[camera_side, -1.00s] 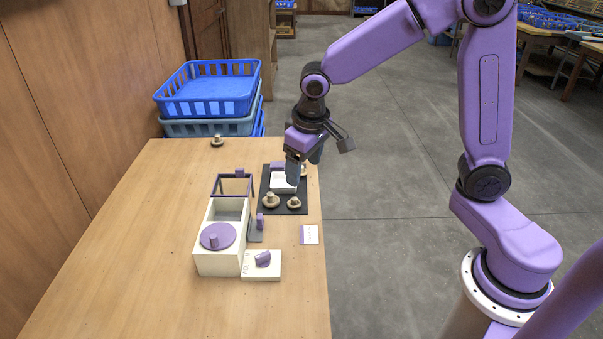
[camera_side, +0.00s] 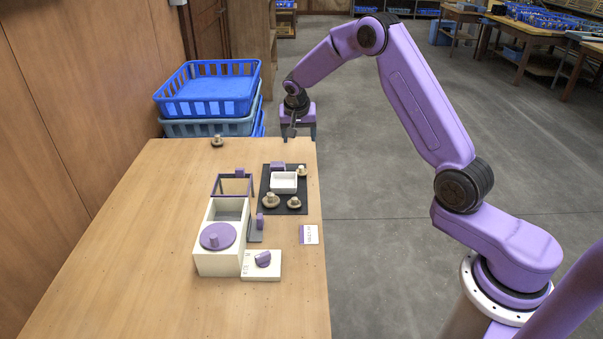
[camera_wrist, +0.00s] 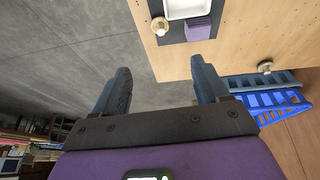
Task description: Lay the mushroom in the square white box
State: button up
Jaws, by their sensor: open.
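The square white box (camera_side: 284,190) stands on a dark mat, and its visible inside looks empty. Its edge also shows at the top of the wrist view (camera_wrist: 188,14). Two mushrooms, a left one (camera_side: 270,201) and a right one (camera_side: 294,203), stand on the mat in front of the box. Another mushroom (camera_side: 302,171) is at the box's right back corner. A lone mushroom (camera_side: 217,141) stands at the table's far left; it also shows in the wrist view (camera_wrist: 265,66). My gripper (camera_side: 299,138) is open and empty, above the table's far right edge, apart from everything.
The dark mat (camera_side: 266,178) also holds a purple block (camera_side: 277,167) behind the box. A white machine with a purple disc (camera_side: 217,236), a purple frame (camera_side: 233,178) and a knob box (camera_side: 262,265) stand left of it. Blue crates (camera_side: 209,90) are stacked beyond the table (camera_side: 130,250); its left side is bare.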

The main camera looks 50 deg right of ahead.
aim_at(301, 168)
jog(key=x, duration=1.7)
jog(key=shift+w+a+f, duration=0.1)
jog(key=c, duration=0.9)
